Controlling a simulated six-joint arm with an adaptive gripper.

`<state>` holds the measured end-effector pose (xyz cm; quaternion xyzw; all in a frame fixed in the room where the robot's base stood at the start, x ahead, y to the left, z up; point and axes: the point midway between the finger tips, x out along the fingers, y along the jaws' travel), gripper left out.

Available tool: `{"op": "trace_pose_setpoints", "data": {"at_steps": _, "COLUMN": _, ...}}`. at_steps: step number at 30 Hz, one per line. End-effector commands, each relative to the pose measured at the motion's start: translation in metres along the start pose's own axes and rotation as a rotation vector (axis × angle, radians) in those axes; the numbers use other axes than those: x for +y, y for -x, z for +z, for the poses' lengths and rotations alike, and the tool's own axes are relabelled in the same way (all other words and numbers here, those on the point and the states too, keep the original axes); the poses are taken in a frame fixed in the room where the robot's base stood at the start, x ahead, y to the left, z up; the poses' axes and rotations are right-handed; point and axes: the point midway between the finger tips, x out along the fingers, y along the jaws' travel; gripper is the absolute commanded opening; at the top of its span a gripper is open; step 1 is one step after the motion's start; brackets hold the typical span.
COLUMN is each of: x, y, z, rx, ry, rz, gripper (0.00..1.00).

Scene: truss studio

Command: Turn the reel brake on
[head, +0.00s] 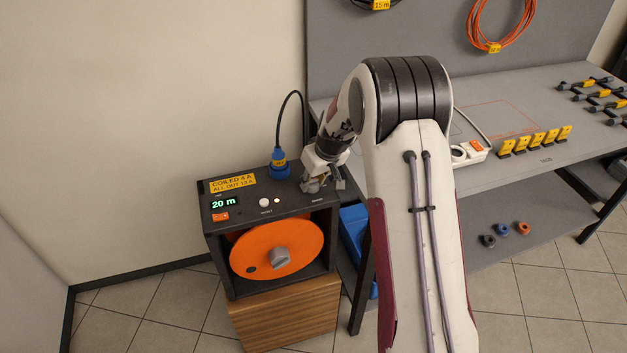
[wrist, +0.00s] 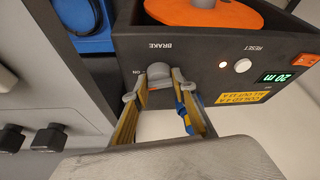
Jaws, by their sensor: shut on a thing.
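The cable reel box (head: 222,243) is dark, with an orange reel (head: 277,250) inside and controls along its top panel. My gripper (head: 322,184) is down at the right end of that panel. In the wrist view the grey brake knob (wrist: 159,75) sits under the upside-down word BRAKE, with an ON mark beside it. My gripper's fingertips (wrist: 156,88) are on either side of the knob, shut on it. The gripper hides the knob in the head view. I cannot tell which way the knob is turned.
A blue plug (head: 279,164) with a black cable stands on the panel just left of my gripper. A white reset button (wrist: 242,65) and a 20 m display (wrist: 279,77) are on the same panel. A workbench (head: 500,105) stands to the right.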

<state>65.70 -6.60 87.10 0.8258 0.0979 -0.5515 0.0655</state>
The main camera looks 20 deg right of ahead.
Motion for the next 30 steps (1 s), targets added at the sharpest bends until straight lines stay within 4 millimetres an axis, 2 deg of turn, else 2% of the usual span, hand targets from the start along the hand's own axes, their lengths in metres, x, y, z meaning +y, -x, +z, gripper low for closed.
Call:
{"op": "trace_pose_setpoints", "data": {"at_steps": 18, "x": -0.0014, "y": -0.0002, "z": 0.0008, "rx": -0.002, "ry": -0.191, "rz": 0.079, "gripper": 0.05}}
{"op": "trace_pose_setpoints", "data": {"at_steps": 30, "x": -0.0017, "y": -0.0004, "z": 0.0009, "rx": -0.003, "ry": -0.232, "rz": 0.096, "gripper": 0.05}}
